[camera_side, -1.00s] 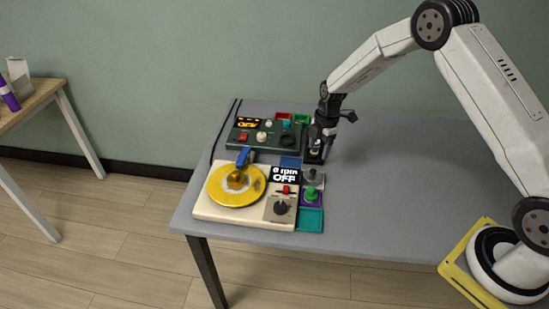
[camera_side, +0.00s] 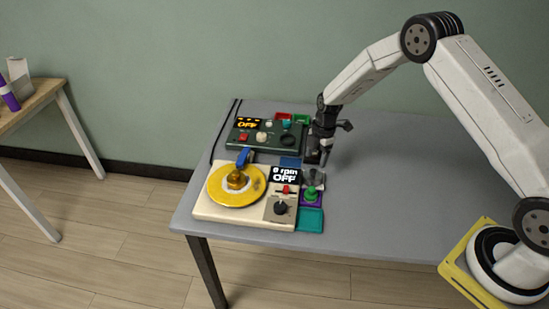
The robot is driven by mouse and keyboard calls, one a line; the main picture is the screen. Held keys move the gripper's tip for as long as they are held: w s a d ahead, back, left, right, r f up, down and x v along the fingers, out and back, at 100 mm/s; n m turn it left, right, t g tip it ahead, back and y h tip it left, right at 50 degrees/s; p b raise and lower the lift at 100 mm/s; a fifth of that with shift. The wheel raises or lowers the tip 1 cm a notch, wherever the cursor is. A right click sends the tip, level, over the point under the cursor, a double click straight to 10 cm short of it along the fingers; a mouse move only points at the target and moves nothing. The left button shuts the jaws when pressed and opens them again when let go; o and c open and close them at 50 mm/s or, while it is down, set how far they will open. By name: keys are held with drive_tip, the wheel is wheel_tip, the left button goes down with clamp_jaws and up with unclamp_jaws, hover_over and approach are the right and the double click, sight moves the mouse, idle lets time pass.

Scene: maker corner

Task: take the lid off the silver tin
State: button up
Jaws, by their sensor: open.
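A small grey tin (camera_side: 311,179), which looks like the silver tin, sits on the table between the cream turntable unit and my gripper. My gripper (camera_side: 319,160) points down just above and behind it, with its jaws open and nothing seen between them. Its fingers are dark and small here, and they overlap the tin's far edge in the picture. I cannot tell whether they touch the tin or its lid.
A purple container with a green knob (camera_side: 311,191) and a teal tray (camera_side: 310,220) stand close in front. The cream unit with a yellow disc (camera_side: 222,193) is at the left. A dark green control box (camera_side: 258,144) stands behind. The table's right side (camera_side: 400,190) is clear.

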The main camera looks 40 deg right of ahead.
sight(313, 170)
drive_tip(key=f, duration=0.3)
drive_tip(key=shift+s+a, duration=0.2)
drive_tip(key=shift+a, duration=0.1)
drive_tip(key=shift+w+a+f, duration=0.1)
drive_tip(key=shift+f, duration=0.75)
clamp_jaws()
